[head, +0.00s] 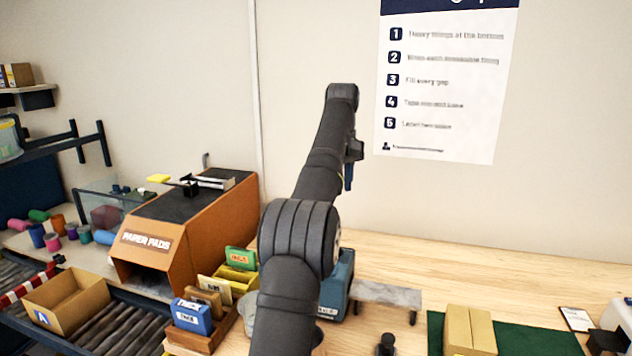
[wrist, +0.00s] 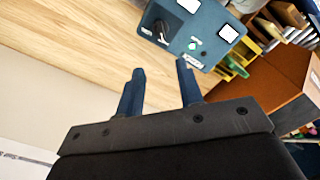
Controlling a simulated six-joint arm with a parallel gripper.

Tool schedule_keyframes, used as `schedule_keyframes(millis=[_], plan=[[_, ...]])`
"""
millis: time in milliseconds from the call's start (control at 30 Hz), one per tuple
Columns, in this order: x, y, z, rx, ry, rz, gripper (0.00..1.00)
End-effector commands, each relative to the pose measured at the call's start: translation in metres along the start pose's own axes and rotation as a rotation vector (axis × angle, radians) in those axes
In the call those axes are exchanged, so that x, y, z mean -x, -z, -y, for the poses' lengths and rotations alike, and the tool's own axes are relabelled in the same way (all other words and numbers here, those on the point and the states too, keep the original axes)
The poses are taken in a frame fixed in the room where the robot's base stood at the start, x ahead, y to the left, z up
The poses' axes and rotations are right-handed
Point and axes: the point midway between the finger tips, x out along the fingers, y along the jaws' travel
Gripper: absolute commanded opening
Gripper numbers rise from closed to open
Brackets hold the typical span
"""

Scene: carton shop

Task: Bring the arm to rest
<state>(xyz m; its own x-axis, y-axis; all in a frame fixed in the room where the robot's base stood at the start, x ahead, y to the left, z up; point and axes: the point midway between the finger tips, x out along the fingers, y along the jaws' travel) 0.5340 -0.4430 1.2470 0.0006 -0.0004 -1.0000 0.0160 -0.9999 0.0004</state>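My arm rises from the bottom of the head view and stands over the back of the wooden bench (head: 400,260). My gripper's fingers are mostly hidden behind the arm in the head view. In the wrist view my gripper (wrist: 160,90) shows two blue fingers apart, with nothing between them but bench top behind. A blue machine (wrist: 200,32) with a dark knob and white labels lies beyond the fingertips. It also shows partly behind my arm in the head view (head: 338,285).
An orange paper pads dispenser (head: 205,230) stands left of my arm. Small boxes in a rack (head: 195,340) stand before it. An open carton (head: 68,302) sits on rollers at left. A closed carton (head: 470,330) lies on a green mat (head: 535,340) at right. The back wall carries a poster (head: 445,90).

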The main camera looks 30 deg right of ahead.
Motion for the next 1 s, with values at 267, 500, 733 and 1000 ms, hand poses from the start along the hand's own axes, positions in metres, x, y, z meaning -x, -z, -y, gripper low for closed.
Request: schedule_keyframes(millis=[267, 500, 733, 1000], plan=[[-0.001, 0.000, 0.000, 0.000, 0.000, 0.000, 0.34], [-0.018, 0.000, 0.000, 0.000, 0.001, 0.002, 0.34], [-0.048, 0.000, 0.000, 0.000, 0.002, 0.002, 0.34], [-0.092, -0.001, 0.001, -0.001, 0.002, 0.003, 0.34]])
